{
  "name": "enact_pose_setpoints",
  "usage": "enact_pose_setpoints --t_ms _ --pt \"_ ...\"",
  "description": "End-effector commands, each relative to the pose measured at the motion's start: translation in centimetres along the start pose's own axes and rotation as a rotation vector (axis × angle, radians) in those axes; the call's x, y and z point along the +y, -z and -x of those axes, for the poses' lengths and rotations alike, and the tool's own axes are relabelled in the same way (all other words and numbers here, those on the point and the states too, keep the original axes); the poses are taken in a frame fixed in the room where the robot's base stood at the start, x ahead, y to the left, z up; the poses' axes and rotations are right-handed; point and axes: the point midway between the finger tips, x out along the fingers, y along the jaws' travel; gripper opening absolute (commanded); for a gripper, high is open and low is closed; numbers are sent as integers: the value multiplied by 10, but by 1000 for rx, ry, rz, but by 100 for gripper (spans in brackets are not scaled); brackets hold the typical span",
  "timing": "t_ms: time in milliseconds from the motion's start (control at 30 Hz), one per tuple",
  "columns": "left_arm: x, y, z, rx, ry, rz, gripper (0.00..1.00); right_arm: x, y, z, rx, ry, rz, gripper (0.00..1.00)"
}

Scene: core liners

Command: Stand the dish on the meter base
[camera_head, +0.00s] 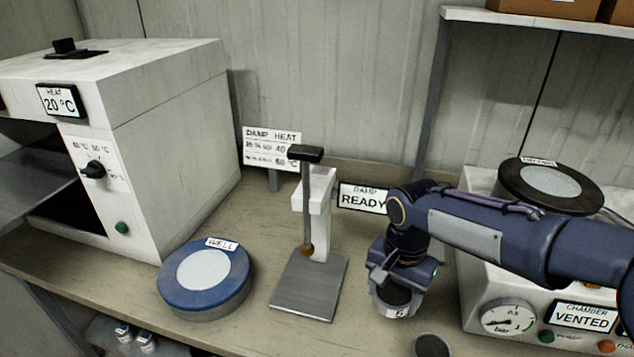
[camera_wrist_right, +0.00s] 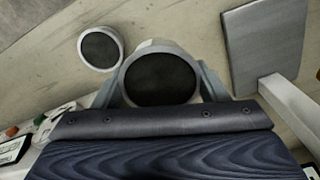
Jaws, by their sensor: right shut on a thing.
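My right gripper (camera_head: 398,283) is shut on a small white dish (camera_head: 392,309) with a dark top and a label on its side. In the right wrist view the dish (camera_wrist_right: 160,78) sits between the two fingers, dark top facing the camera. It looks roughly upright, to the right of the meter base. The meter base (camera_head: 300,300) is a bare grey plate under an upright stand with a dark-topped rod; in the right wrist view the plate (camera_wrist_right: 265,45) is at the upper right, apart from the dish. I cannot tell if the dish touches the bench. My left gripper is not in view.
A second dark-topped dish (camera_head: 431,346) stands near the bench front. A blue round well (camera_head: 205,285) is left of the meter base, beside a white heater box (camera_head: 165,150). A white chamber unit (camera_head: 480,290) with a gauge is at the right. Sign cards stand behind.

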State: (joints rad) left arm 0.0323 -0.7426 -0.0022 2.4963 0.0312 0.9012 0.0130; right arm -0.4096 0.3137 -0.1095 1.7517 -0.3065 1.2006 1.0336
Motion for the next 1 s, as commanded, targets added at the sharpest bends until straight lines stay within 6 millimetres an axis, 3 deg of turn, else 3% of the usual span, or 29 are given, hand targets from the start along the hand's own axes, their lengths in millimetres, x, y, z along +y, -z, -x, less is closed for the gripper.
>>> enact_pose_setpoints --t_ms 33,100,200,333,767,1000 --pt "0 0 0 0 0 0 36 -3 25 -9 -2 -5 48 40" --pt "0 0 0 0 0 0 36 -5 52 -18 1 -6 127 40" --pt "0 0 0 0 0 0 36 -5 81 -29 5 -9 215 40" --pt "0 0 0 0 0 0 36 -4 101 -37 8 -11 280 40" --pt "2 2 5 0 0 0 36 -3 104 -37 10 -13 308 40" --pt "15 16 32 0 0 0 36 2 98 -28 10 -20 355 40"
